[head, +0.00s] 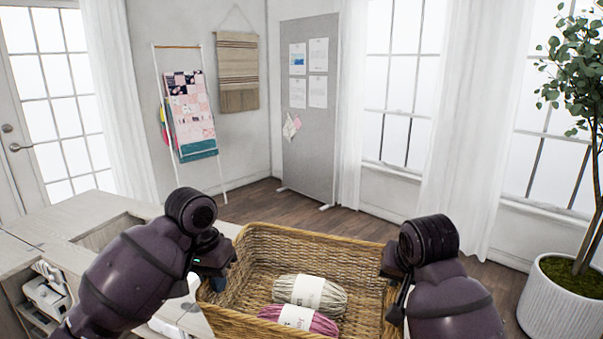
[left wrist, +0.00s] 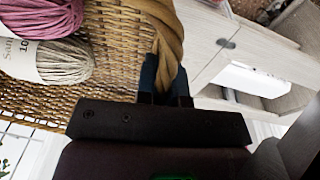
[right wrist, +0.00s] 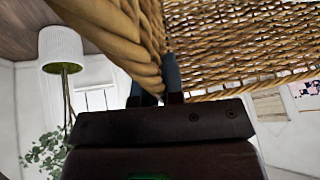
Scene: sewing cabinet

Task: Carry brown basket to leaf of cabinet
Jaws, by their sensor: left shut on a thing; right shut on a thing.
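The brown wicker basket (head: 300,238) is in the lower middle of the head view, between my two arms. It holds a beige yarn skein (head: 312,294) and a pink yarn skein (head: 300,320), which also show in the left wrist view. My left gripper (head: 212,268) is shut on the basket's left rim; in the left wrist view its fingers (left wrist: 165,78) pinch the braided rim. My right gripper (head: 398,285) is shut on the right rim; its fingers (right wrist: 160,85) show there in the right wrist view. The basket's underside is hidden in the head view. The wooden cabinet (head: 62,222) stands at left.
The cabinet has an open compartment with a white sewing machine (head: 46,292) at lower left. A potted plant (head: 562,300) stands at right. A grey board (head: 308,120) and a ladder rack with a quilt (head: 190,115) are at the back. Wooden floor (head: 335,222) is clear behind the basket.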

